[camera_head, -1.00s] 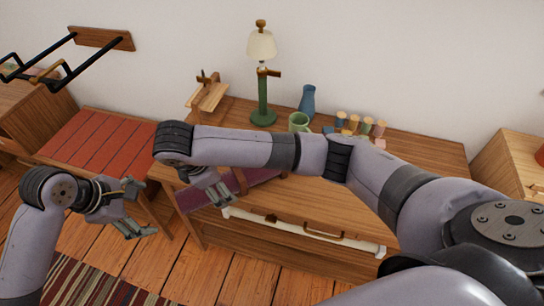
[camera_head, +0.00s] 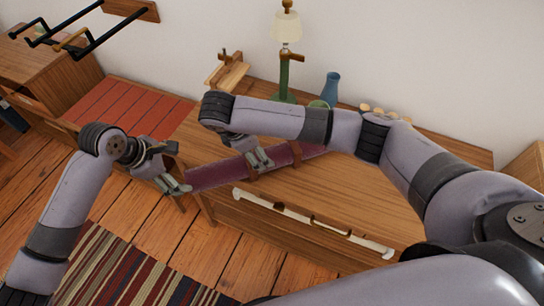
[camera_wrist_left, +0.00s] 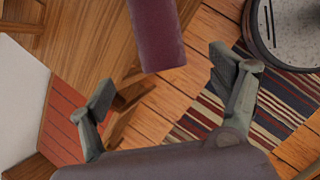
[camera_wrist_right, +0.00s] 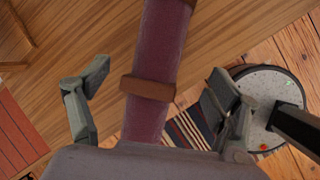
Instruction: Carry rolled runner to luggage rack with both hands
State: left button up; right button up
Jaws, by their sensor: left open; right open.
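The rolled runner (camera_head: 212,176) is a maroon roll with brown straps. It lies along the wooden dresser top, its left end near the dresser's left edge. My left gripper (camera_head: 175,187) is open just off that end; in the left wrist view the runner's end (camera_wrist_left: 157,38) points between the spread fingers (camera_wrist_left: 163,92), not gripped. My right gripper (camera_head: 260,160) is open over the roll near a strap. In the right wrist view the runner (camera_wrist_right: 163,50) passes between the open fingers (camera_wrist_right: 155,92). The low wooden rack (camera_head: 130,110) with red slats, apparently the luggage rack, stands left and is empty.
A green lamp (camera_head: 286,75), a blue vase (camera_head: 331,88) and a small wooden stand (camera_head: 228,72) are at the dresser's back. A cream bar (camera_head: 310,224) runs along its front. A striped rug (camera_head: 110,265) lies on the floor. A black-armed wall rack (camera_head: 70,38) is upper left.

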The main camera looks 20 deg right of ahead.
aim_at(271, 156)
pick_arm(q)
jog(key=x, duration=1.1)
jog(key=shift+d+f, duration=0.1)
jog(key=shift+f, duration=0.25)
pick_arm(e)
jog(key=x, duration=1.1)
jog(key=shift+f, duration=0.35)
pick_arm(q)
jog(key=shift+c, duration=0.3)
pick_arm(e)
jog(key=shift+c, duration=0.3)
pick_arm(q)
grip_shut()
pick_arm(e)
grip_shut()
pick_arm(q)
jog(key=shift+w+r, duration=0.2)
jog(key=shift+r, duration=0.05)
pick_arm(e)
jog(key=shift+w+r, duration=0.2)
